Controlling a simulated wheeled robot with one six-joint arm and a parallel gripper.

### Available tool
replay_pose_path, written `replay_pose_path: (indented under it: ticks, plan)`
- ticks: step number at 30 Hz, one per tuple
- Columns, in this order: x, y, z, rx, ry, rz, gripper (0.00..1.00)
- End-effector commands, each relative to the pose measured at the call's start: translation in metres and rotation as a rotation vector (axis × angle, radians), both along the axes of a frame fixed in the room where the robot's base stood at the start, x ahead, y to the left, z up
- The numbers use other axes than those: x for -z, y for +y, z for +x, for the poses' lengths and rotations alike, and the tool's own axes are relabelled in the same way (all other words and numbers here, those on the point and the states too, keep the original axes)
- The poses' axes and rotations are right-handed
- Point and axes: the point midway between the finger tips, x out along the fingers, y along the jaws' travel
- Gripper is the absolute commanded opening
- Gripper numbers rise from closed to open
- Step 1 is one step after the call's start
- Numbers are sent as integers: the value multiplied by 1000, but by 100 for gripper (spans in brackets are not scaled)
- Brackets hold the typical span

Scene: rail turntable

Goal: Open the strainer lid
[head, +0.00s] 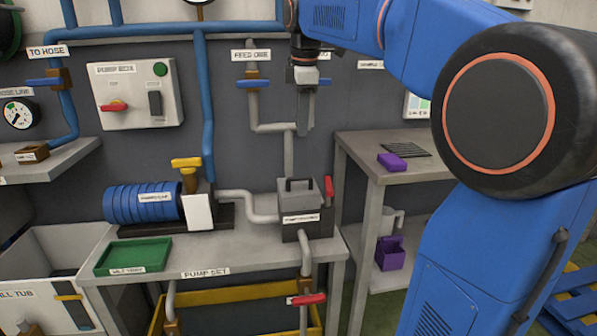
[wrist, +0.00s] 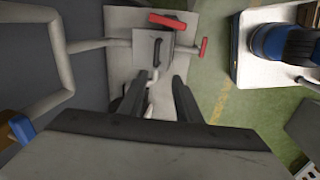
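The strainer (head: 297,221) is a dark grey box at the right end of the pump bench. Its light grey lid (head: 300,201) lies flat on top and looks closed, with a black bar handle (head: 299,181) standing up from it. A red lever (head: 328,187) sits at the strainer's right side. My gripper (head: 306,125) points down above the strainer, clear of the lid. In the wrist view my gripper (wrist: 160,84) has its two dark fingers apart with nothing held between them. The lid (wrist: 149,47) shows beyond the fingertips there.
Grey feed pipes (head: 289,155) run down the wall behind the strainer, close to my gripper. The pump (head: 145,202) and a green tray (head: 133,256) stand to the left on the bench. A red-handled valve (head: 308,298) hangs below. A side table (head: 362,150) stands right.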

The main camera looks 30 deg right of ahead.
Motion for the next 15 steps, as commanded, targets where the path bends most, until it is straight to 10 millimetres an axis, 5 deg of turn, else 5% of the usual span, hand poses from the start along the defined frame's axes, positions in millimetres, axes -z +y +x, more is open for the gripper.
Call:
replay_pose_path:
  ticks: [7, 15]
  plan:
    - [-1, -4, 12, -48, 11, -10, 31]
    - [37, -6, 19, -46, 13, -10, 31]
